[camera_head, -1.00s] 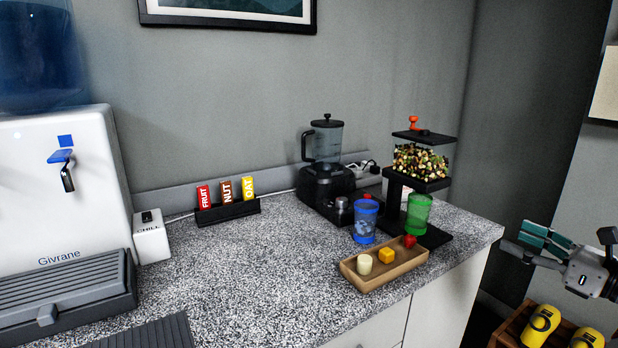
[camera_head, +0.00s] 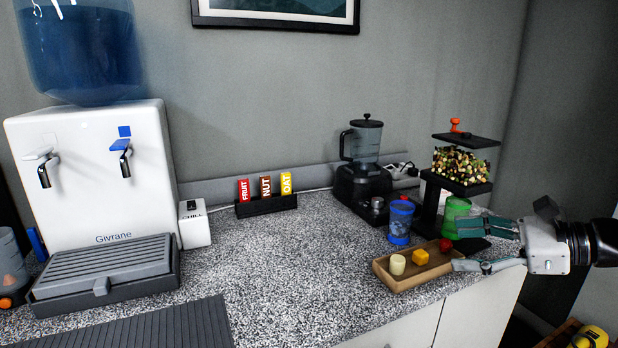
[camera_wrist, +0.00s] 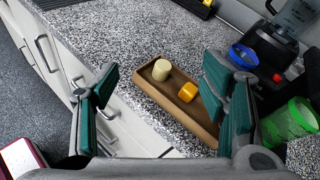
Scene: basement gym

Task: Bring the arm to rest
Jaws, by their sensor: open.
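My gripper (camera_head: 487,247) is at the right of the head view, beside the right end of the wooden tray. Its teal-padded fingers are spread apart with nothing between them. In the wrist view my gripper (camera_wrist: 157,98) also shows wide open, with the counter's front edge and the tray (camera_wrist: 148,89) beyond it. The tray (camera_head: 408,283) lies on the speckled counter and holds a cream piece (camera_head: 397,264), a yellow piece (camera_head: 420,257) and a red piece (camera_head: 446,245). The fingers partly cover the green cup (camera_head: 456,212) in the head view.
A blue cup (camera_head: 400,220) stands behind the tray. A blender (camera_head: 363,165) and a dispenser (camera_head: 465,165) stand at the back right. Snack bars in a rack (camera_head: 266,206) and a water cooler (camera_head: 90,180) are farther left. The counter's middle (camera_head: 290,265) is clear.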

